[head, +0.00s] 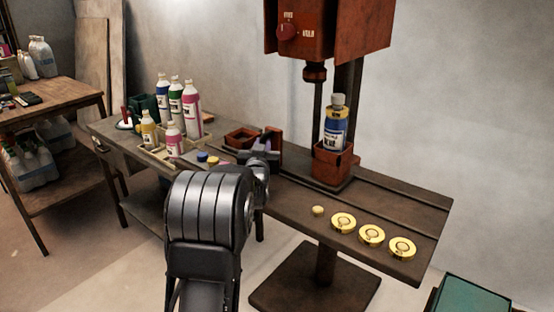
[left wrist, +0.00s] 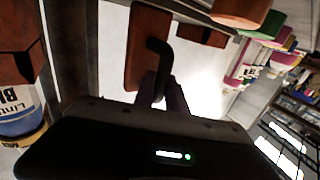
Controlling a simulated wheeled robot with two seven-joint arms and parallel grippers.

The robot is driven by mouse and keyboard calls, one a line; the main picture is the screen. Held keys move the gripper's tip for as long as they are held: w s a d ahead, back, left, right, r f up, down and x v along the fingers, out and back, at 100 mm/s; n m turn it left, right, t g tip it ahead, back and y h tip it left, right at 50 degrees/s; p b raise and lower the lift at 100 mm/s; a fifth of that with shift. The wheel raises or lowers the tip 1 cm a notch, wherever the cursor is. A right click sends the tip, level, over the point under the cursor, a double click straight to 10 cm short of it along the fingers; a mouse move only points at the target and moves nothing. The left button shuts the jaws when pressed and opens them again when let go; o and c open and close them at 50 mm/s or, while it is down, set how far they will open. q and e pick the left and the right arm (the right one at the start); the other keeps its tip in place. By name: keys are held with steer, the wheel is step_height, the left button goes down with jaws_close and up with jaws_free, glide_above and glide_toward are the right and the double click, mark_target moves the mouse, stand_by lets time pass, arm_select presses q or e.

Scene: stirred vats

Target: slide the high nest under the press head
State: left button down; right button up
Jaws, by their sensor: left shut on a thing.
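A red-brown nest (head: 273,136) with a black handle (left wrist: 158,52) stands on the press table, left of the press column. Its block shows in the left wrist view (left wrist: 143,30). My left gripper (head: 262,152) is shut on that handle; its fingers also show in the left wrist view (left wrist: 160,95). The red press head (head: 315,72) hangs above, slightly left of the bottle. I cannot tell for sure which nest is the high one. My right gripper is not in view.
A shallow red-brown box (head: 240,138) sits left of the held nest. Several yellow discs (head: 372,236) lie along the table's front. A tray (head: 188,155) of bottles stands on the side table.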

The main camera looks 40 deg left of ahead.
arm_select(q)
steer(key=a+b, duration=0.4)
steer(key=a, duration=0.4)
steer(key=shift+s+r, duration=0.15)
steer(key=shift+s, duration=0.05)
steer(key=c, duration=1.6)
jaws_free()
steer(key=shift+a, duration=0.1)
steer(key=shift+c, duration=0.2)
steer(key=v, duration=0.8)
